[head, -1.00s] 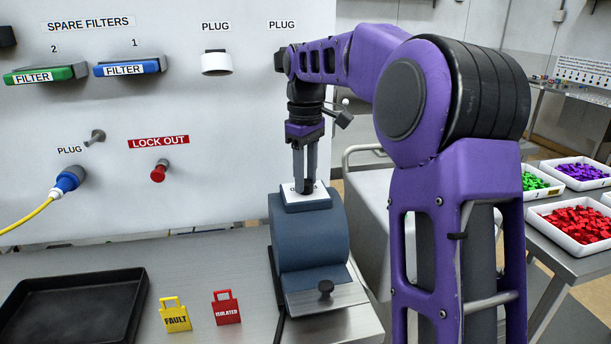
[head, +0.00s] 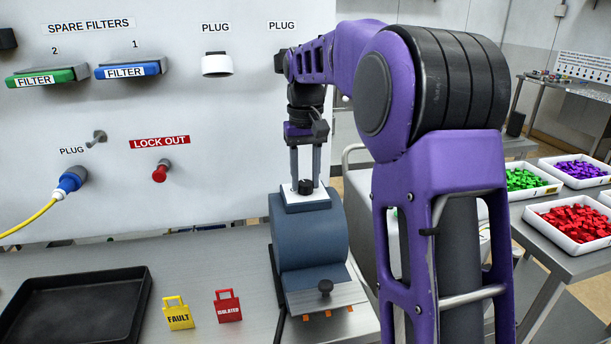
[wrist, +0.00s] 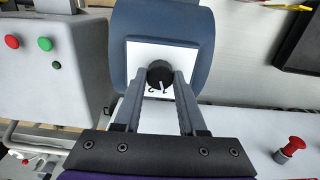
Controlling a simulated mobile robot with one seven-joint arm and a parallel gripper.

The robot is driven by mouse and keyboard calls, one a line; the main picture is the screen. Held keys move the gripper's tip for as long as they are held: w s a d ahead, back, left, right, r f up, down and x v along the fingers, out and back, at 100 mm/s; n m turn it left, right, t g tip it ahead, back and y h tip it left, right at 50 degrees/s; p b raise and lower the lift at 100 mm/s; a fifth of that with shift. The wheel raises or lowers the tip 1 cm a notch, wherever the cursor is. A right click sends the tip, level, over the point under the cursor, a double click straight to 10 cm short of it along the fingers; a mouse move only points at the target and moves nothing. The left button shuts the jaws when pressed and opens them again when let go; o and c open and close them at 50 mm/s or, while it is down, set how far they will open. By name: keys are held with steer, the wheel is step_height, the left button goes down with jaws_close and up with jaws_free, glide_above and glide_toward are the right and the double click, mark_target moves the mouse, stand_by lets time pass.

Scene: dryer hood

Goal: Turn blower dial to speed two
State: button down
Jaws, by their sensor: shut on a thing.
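The blower dial (head: 305,186) is a small round black knob on a white plate (head: 307,202) on top of the blue-grey blower housing (head: 312,240). The dial also shows in the wrist view (wrist: 160,73), with dark marks on the plate beside it; I cannot read them surely. My gripper (head: 305,182) points down from above, its two grey fingers on either side of the dial. In the wrist view my gripper (wrist: 161,80) is shut on the dial, which sits between the fingertips. The dial's pointer is not clear.
A black tray (head: 75,305), a yellow FAULT tag (head: 178,313) and a red ISOLATED tag (head: 228,306) are on the bench left of the blower. A red lock-out knob (head: 160,171) and blue plug (head: 70,181) are on the wall panel.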

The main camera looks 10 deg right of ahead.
mark_target(306, 182)
steer(key=m, duration=0.3)
steer(key=shift+m, duration=2.2)
steer(key=shift+c, duration=2.4)
jaws_free()
steer(key=shift+r, duration=0.1)
step_height(306, 182, up, 17)
steer(key=shift+r, duration=0.1)
